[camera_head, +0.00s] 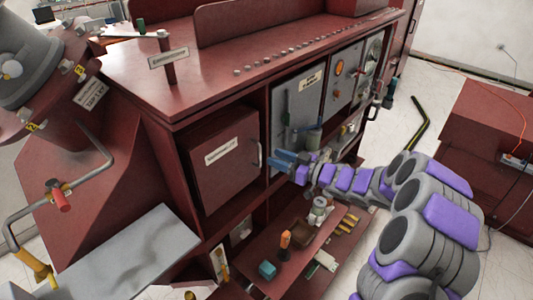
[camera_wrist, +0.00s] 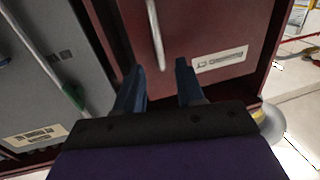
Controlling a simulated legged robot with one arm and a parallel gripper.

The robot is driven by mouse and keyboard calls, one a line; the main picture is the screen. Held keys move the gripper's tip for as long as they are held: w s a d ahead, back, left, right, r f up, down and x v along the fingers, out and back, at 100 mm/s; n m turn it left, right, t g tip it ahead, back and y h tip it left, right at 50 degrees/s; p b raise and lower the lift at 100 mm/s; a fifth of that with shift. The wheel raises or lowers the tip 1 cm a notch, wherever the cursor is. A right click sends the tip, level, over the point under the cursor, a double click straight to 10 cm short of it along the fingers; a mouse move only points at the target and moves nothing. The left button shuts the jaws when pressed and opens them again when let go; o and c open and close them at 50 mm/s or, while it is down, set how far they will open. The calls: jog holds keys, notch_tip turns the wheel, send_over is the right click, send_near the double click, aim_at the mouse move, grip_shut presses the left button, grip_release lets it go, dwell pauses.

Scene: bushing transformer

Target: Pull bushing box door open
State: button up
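The bushing box door (camera_head: 220,178) is a dark red square panel with a white label, and it looks closed. Its pale vertical handle (camera_head: 259,154) is on the right edge. In the wrist view the door (camera_wrist: 215,25) appears turned over, with the handle (camera_wrist: 155,35) running down from the top edge. My gripper (camera_head: 274,160) is just right of the handle, with blue fingers pointing at it. In the wrist view my gripper (camera_wrist: 160,68) is open, and the handle's lower end shows between the fingertips. It looks empty; contact is unclear.
A grey panel (camera_head: 295,105) with a green-ended rod is right of the door. A lower shelf (camera_head: 290,250) below holds small items, including an orange-topped tool (camera_head: 285,239). A grey metal plate (camera_head: 125,255) is at lower left. Pale floor (camera_head: 405,100) shows at right.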

aim_at(260, 152)
jog(key=x, duration=0.4)
jog(key=shift+s, duration=0.15)
jog(key=shift+w, duration=0.4)
jog(key=shift+a, duration=0.6)
jog(key=c, duration=0.5)
jog(key=shift+d, duration=0.25)
grip_shut()
